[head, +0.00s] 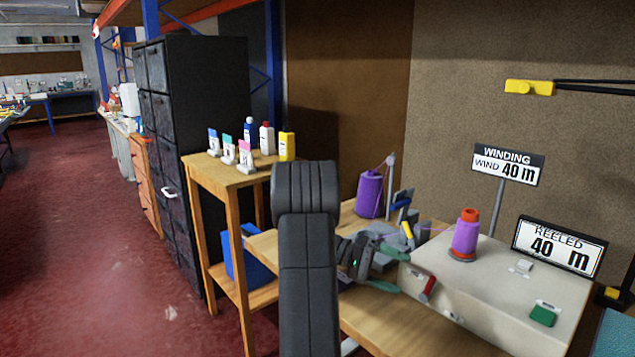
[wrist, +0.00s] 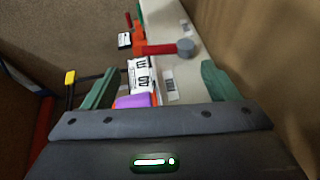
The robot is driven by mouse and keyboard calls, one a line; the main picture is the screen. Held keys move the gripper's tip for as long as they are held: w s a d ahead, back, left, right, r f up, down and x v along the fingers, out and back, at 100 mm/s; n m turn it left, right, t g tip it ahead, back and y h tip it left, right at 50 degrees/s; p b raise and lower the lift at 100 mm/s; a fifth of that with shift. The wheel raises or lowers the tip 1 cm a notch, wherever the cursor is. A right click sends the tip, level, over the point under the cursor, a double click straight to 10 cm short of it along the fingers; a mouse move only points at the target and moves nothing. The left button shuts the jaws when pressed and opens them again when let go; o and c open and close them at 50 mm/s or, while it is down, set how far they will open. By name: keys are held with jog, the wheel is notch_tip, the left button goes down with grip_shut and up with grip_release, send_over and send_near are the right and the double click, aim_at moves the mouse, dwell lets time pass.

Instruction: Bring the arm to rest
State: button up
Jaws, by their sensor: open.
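My arm rises in the middle of the head view and bends toward the bench. My gripper (head: 390,270) has green fingers and sits by the left edge of the pale winding machine (head: 520,310). In the wrist view my gripper (wrist: 160,83) has its fingers wide apart with nothing held between them. A purple spool with an orange top (head: 466,238) stands upright on the machine, apart from the fingers. My arm hides part of the bench.
A larger purple cone (head: 370,195) stands behind my gripper, with thread running from it. Signs read "WIND 40 m" (head: 506,165) and "REELED 40 m" (head: 558,249). A wooden stand (head: 215,172) with several bottles is left of my arm. Red floor at left is clear.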

aim_at(428, 285)
jog(key=x, duration=0.5)
jog(key=shift+s+d+f, duration=0.1)
jog(key=shift+s+d, duration=0.1)
jog(key=shift+d, duration=0.05)
jog(key=shift+s+d+y, duration=0.1)
jog(key=shift+d+y, duration=0.2)
jog(key=shift+s+d+r+m+t+y, duration=0.1)
jog(key=shift+s+r+m+t+y, duration=0.25)
jog(key=shift+t+y, duration=0.25)
jog(key=shift+s+d+m+t+y, duration=0.15)
jog(key=shift+d+m+t+y, duration=0.1)
jog(key=shift+t+y, duration=0.2)
jog(key=shift+s+d+m+t+y, duration=0.2)
jog(key=shift+t+y, duration=0.15)
jog(key=shift+y, duration=0.2)
jog(key=t+y, duration=0.1)
jog(key=s+d+m+t+y+p, duration=0.1)
jog(key=shift+s+f+t+y, duration=0.1)
jog(key=shift+s+t+y, duration=0.05)
jog(key=shift+t+y, duration=0.2)
jog(key=t+y, duration=0.1)
jog(key=t+y+p, duration=0.1)
jog(key=s+d+t+y+p, duration=0.1)
jog(key=shift+f+m, duration=0.4)
jog(key=shift+s+d+f+m+t+y+p, duration=0.2)
jog(key=shift+s+f+m+t+y+p, duration=0.15)
jog(key=shift+t+y+p, duration=0.7)
jog(key=shift+p+v, duration=0.3)
jog(key=shift+v, duration=0.7)
